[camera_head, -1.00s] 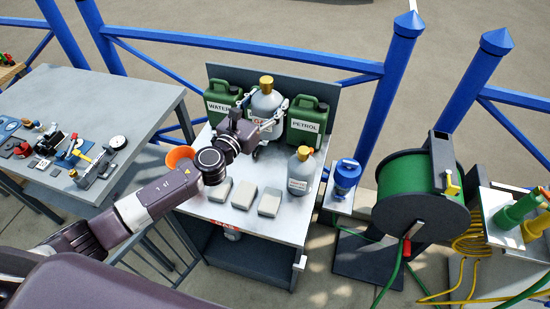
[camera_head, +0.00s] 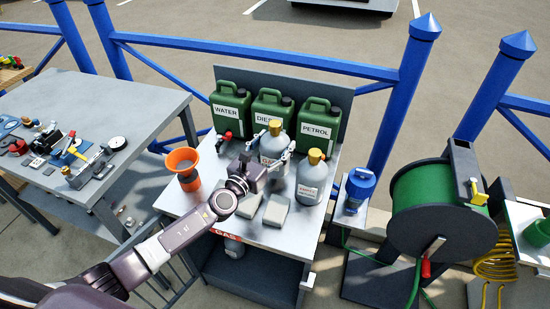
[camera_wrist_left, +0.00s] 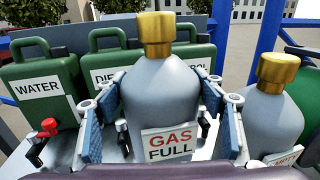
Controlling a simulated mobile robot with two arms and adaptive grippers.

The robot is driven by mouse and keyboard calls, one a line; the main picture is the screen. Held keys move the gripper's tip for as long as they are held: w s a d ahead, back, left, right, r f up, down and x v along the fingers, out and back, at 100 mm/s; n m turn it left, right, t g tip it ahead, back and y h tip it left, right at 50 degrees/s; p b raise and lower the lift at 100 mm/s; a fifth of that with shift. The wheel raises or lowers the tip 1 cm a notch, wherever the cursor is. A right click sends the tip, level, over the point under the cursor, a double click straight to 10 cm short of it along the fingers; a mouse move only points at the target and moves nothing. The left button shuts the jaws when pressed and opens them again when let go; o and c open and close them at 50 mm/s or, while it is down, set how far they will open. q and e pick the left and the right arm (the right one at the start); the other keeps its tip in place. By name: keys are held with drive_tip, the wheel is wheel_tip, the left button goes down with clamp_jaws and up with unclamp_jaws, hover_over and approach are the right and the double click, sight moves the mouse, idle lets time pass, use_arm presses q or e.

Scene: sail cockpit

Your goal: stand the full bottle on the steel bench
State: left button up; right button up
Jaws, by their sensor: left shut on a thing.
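The full bottle (camera_head: 272,146), grey with a brass cap, is held upright between the fingers of my left gripper (camera_head: 268,156). In the left wrist view the bottle (camera_wrist_left: 160,95) carries a "GAS FULL" label, with a blue-padded finger on each side. It is over the back middle of the steel bench (camera_head: 287,238), in front of the diesel can. Its base is hidden, so I cannot tell whether it touches the top. A second grey bottle (camera_head: 311,182) with a brass cap stands close on its right. My right gripper is not in view.
Green cans for water (camera_head: 229,107), diesel (camera_head: 271,108) and petrol (camera_head: 319,122) line the bench's back. An orange funnel (camera_head: 184,162) stands at left. Pale blocks (camera_head: 276,210) lie in front. A tool-covered table (camera_head: 80,98) is left; a green hose reel (camera_head: 433,208) is right.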

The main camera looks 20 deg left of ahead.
use_arm(q)
drive_tip(key=shift+w+f+b, duration=0.1)
drive_tip(key=shift+f+b, duration=1.3)
drive_tip(key=shift+f, duration=0.45)
drive_tip(key=shift+f, duration=0.2)
drive_tip(key=o, duration=2)
drive_tip(key=shift+f, duration=0.1)
drive_tip(key=shift+s, duration=0.3)
drive_tip(key=v, duration=1)
drive_tip(key=shift+s+b, duration=0.1)
drive_tip(key=shift+b, duration=0.2)
drive_tip(key=shift+s+a, duration=0.2)
drive_tip(key=shift+s, duration=0.5)
